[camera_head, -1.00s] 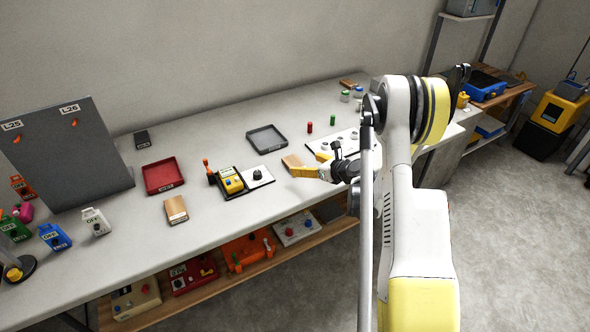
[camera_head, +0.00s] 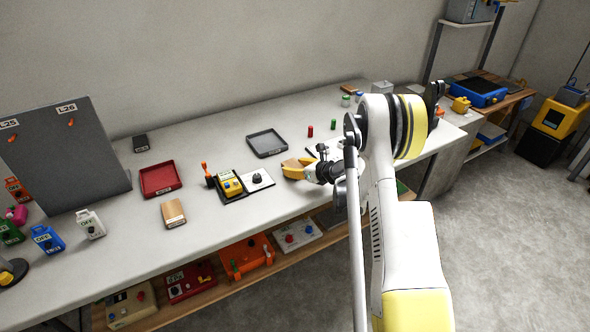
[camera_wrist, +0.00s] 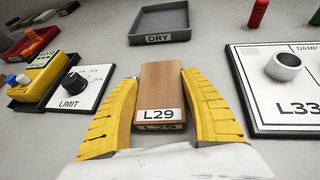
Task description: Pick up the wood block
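The wood block (camera_wrist: 160,88), light brown with an L29 label on its near end, lies on the table between the two yellow fingers of my gripper (camera_wrist: 161,105) in the wrist view. The fingers sit close along its left and right sides; whether both press on it cannot be told. In the head view my gripper (camera_head: 297,169) is low over the table, and its fingers hide most of the block. A second wooden block (camera_head: 173,213) lies apart, farther left, in front of the red tray.
A grey DRY tray (camera_wrist: 159,24) lies beyond the block. A LIMIT knob panel (camera_wrist: 77,88) is close on the left, and an L33 panel (camera_wrist: 300,104) on the right. A red tray (camera_head: 160,179) and an upright grey board (camera_head: 68,160) stand farther left.

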